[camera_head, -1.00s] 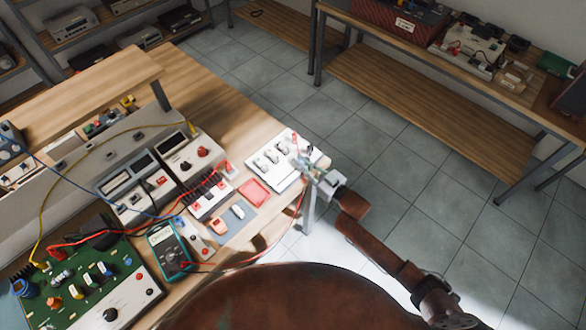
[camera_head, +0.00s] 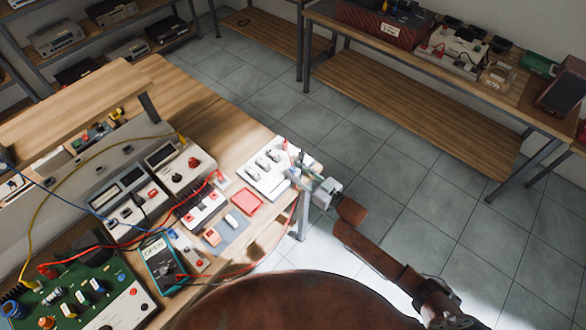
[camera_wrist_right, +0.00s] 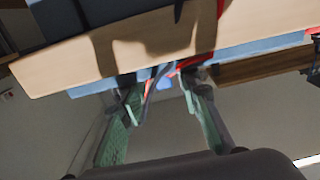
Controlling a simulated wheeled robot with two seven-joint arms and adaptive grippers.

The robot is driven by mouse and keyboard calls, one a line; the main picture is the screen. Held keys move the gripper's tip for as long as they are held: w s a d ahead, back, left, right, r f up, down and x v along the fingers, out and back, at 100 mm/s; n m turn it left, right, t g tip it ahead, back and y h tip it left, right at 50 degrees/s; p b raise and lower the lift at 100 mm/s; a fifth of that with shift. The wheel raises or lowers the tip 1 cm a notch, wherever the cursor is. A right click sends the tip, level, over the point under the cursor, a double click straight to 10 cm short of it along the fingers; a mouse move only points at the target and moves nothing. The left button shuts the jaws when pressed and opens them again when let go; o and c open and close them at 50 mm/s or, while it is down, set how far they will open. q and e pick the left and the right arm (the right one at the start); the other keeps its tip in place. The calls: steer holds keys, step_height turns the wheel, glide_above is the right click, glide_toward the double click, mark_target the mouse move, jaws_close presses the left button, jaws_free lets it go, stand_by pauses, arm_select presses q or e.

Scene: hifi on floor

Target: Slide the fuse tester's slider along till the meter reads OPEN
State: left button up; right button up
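The fuse tester looks to be the white panel (camera_head: 254,183) with several grey-and-black parts, at the table's right corner. A thin red upright piece stands at its far right. My right gripper (camera_head: 297,176) is at the panel's right edge, over the table corner. In the right wrist view its two green-padded fingers (camera_wrist_right: 160,92) stand apart below a pale board edge, with a dark lead and something blue between or behind them. I cannot tell whether they grip the slider, which I cannot make out. The teal meter (camera_head: 163,266) shows dark text that looks like OPEN. My left gripper is out of view.
A red lead runs from the meter to the table's right corner. A red square pad (camera_head: 247,202), a green circuit board (camera_head: 75,290) and grey instruments (camera_head: 130,200) crowd the table (camera_head: 215,120). A second bench (camera_head: 480,95) stands beyond clear tiled floor.

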steer(key=v, duration=1)
steer(key=shift+s+d, duration=0.2)
steer(key=shift+d, duration=0.05)
